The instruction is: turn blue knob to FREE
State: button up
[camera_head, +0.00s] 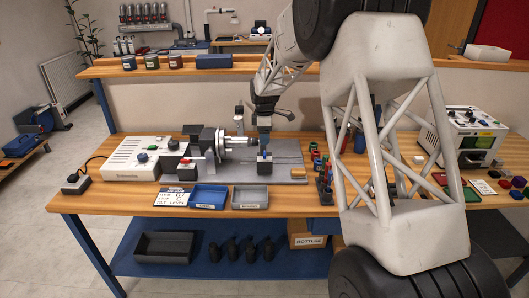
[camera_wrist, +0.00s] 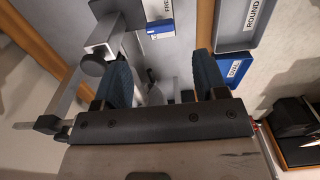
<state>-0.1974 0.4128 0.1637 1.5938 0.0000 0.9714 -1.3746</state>
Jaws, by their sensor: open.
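My gripper (camera_head: 264,152) points down over the right part of the grey machine plate, right of the chuck. In the wrist view my gripper (camera_wrist: 163,75) has its two blue fingers wide apart, with nothing held between them. A white label reading FREE (camera_wrist: 153,9) lies beyond the fingers at the top, with a small blue piece (camera_wrist: 160,28) beside it. I cannot tell whether that piece is the blue knob. In the head view my gripper covers this spot.
The chuck (camera_head: 221,143) stands left of my gripper. A grey bar with a dark round end (camera_wrist: 93,65) is close beside the left finger. A blue tray (camera_head: 208,197) and a grey tray (camera_head: 250,197) lie at the front. Small coloured parts (camera_head: 318,160) stand to the right.

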aim_at(265, 156)
jog(key=shift+f, duration=0.1)
jog(key=shift+f, duration=3.8)
jog(key=c, duration=0.9)
